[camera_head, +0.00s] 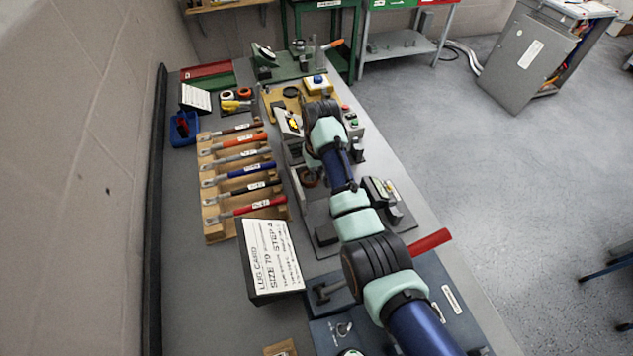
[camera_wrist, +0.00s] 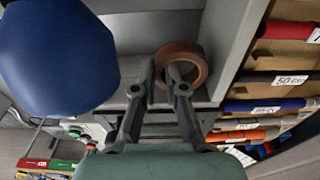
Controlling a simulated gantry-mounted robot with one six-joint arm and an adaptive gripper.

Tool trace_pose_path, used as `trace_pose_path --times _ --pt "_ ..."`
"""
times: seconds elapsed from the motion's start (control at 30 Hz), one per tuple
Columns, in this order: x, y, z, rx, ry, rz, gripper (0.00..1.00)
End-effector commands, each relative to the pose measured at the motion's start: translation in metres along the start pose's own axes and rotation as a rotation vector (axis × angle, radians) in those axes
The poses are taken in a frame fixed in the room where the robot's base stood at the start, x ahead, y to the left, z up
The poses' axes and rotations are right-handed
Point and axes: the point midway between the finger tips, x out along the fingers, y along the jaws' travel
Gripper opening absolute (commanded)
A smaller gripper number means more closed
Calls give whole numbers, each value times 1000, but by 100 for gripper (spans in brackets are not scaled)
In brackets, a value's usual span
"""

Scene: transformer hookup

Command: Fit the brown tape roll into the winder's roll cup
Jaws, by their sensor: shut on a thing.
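The brown tape roll (camera_wrist: 182,62) is at the fingertips of my gripper (camera_wrist: 161,80) in the wrist view. The gripper is shut on the roll's wall, with one finger outside the ring and the other in front of its hole. My arm hides most of the gripper there. I cannot pick out the winder's roll cup for sure; a yellowish fixture (camera_head: 272,97) with a dark round part stands behind my wrist.
A wooden rack (camera_head: 214,229) of coloured-handled tools stands left of the arm. A lug card (camera_head: 270,255) stands in front of it. A red-handled tool (camera_head: 430,242) lies at the right. Tape rolls (camera_head: 228,95) and a blue bin (camera_head: 184,128) are at the back left.

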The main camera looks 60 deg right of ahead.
Motion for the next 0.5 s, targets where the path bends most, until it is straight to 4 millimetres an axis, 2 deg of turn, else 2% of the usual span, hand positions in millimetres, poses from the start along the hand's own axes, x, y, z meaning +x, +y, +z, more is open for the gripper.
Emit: trace_pose_path --times 0.03,0.2,0.4,0.5 --pt "-23 0 -4 0 6 0 0" --pt "-78 0 -11 0 6 0 0" --pt "-121 0 -15 0 1 0 0" --pt "-130 0 -16 0 1 0 0"
